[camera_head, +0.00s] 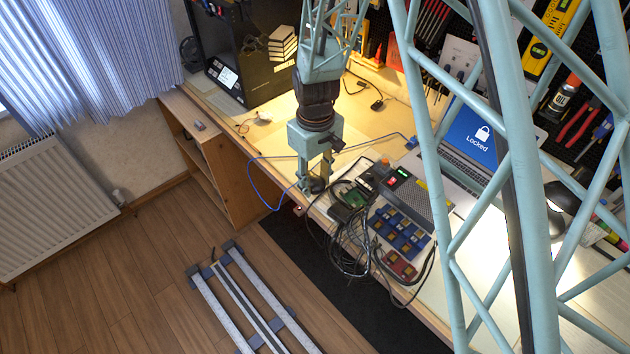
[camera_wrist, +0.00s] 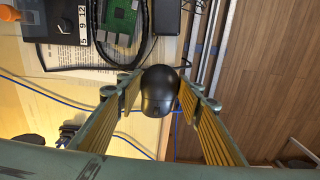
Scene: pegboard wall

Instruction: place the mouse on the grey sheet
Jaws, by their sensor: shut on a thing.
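The black mouse (camera_wrist: 158,92) is between the two fingers of my gripper (camera_wrist: 160,84) in the wrist view, with both fingers against its sides. In the head view my gripper (camera_head: 315,186) is at the front edge of the desk, left of the electronics, and the dark mouse (camera_head: 318,184) shows partly between its fingers. A pale greyish sheet (camera_head: 226,106) lies at the desk's left end beside a black box-shaped machine. I cannot tell for sure that it is the grey sheet. It is left of my gripper and apart from it.
Circuit boards and bundled cables (camera_head: 350,240) crowd the desk right of my gripper. A blue cable (camera_head: 262,180) loops left of it over the edge. A laptop (camera_head: 470,140) stands further right. The black machine (camera_head: 245,60) stands back left. Bare desktop shows between machine and electronics.

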